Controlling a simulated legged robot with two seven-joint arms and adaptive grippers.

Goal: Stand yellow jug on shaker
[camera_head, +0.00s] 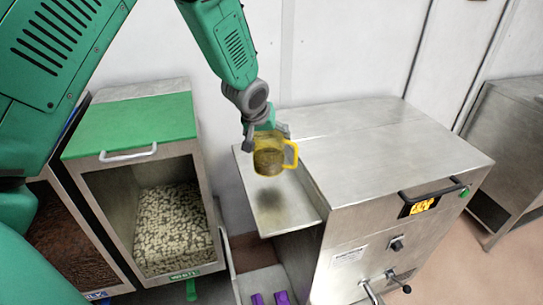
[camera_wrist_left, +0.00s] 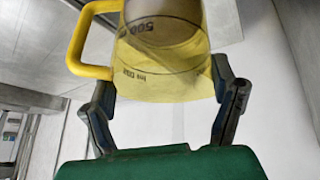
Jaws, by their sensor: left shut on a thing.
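The yellow jug (camera_head: 268,160) is see-through, with a handle pointing right in the head view and a darker lower part. The jug looks about upright in the head view. It hangs over a flat metal plate (camera_head: 270,219), which seems to be the shaker. A dark shadow lies on the plate below the jug, and they appear apart. My right gripper is not in view.
A large steel machine (camera_head: 390,150) with a handle, orange display and knobs stands right of the plate. A green-lidded bin (camera_head: 130,130) of pale pellets stands to the left, beside a brown-filled bin (camera_head: 70,235). Purple pieces (camera_head: 270,298) lie low in front.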

